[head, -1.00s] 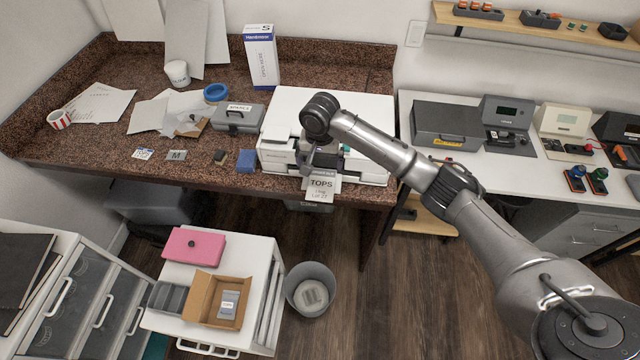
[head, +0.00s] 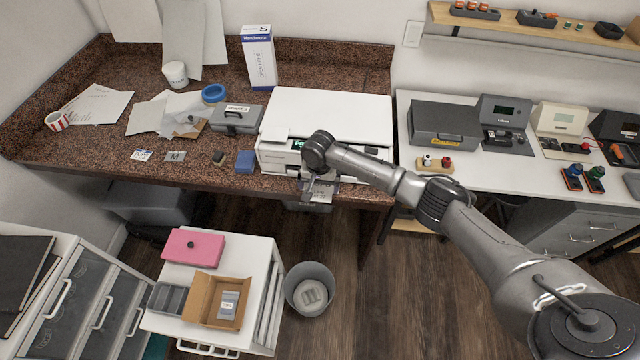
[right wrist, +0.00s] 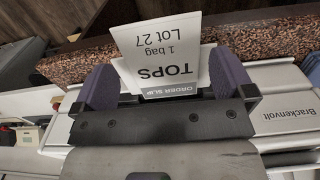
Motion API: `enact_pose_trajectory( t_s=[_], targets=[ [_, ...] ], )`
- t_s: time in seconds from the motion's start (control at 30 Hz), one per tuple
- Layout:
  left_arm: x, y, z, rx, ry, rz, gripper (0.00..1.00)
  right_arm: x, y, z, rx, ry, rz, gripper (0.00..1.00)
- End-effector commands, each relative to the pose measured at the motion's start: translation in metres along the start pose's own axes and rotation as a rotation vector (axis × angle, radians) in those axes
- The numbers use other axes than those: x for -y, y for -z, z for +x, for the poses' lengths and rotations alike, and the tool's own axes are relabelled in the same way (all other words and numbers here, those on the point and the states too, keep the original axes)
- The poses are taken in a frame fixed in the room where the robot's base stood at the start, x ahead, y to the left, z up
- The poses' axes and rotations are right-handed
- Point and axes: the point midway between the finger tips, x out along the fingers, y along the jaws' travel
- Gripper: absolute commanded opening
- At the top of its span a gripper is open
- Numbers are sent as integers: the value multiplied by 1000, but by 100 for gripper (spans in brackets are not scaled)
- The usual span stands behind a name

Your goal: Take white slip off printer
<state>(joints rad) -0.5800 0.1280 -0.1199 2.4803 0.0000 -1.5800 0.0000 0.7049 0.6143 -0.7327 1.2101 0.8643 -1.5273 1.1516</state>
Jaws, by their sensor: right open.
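The white printer (head: 345,112) stands at the right end of the granite counter. The white slip (head: 321,196) hangs from its front, over the counter's edge. In the right wrist view the slip (right wrist: 162,52) reads "ORDER SLIP, TOPS, 1 bag, Lot 27". My right gripper (head: 313,190) is at the printer's front and hides most of the slip in the head view. In the right wrist view its two purple-grey fingers (right wrist: 166,82) are apart, with the slip's printed end between them. I cannot tell whether either finger touches it. My left gripper is not in view.
A blue block (head: 245,161) and a grey case (head: 237,119) sit left of the printer. A small wooden holder (head: 435,165) is on the white bench at right. A grey bin (head: 310,276) stands on the floor below, beside a white drawer cabinet (head: 262,290).

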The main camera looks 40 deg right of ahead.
Motion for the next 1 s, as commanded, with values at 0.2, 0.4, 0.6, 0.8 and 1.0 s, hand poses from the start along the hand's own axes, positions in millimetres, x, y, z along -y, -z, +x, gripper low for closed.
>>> enact_pose_trajectory(
  t_s=[0.2,0.4,0.6,0.8,1.0],
  targets=[
    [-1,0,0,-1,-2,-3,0,0,0,18,0,-1,1,100],
    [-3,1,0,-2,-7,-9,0,0,0,20,0,0,0,100],
    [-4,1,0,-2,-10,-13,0,0,0,20,0,0,0,100],
    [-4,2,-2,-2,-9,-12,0,0,0,20,0,0,0,100],
    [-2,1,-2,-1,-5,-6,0,0,0,21,-1,0,-1,87]
  ],
)
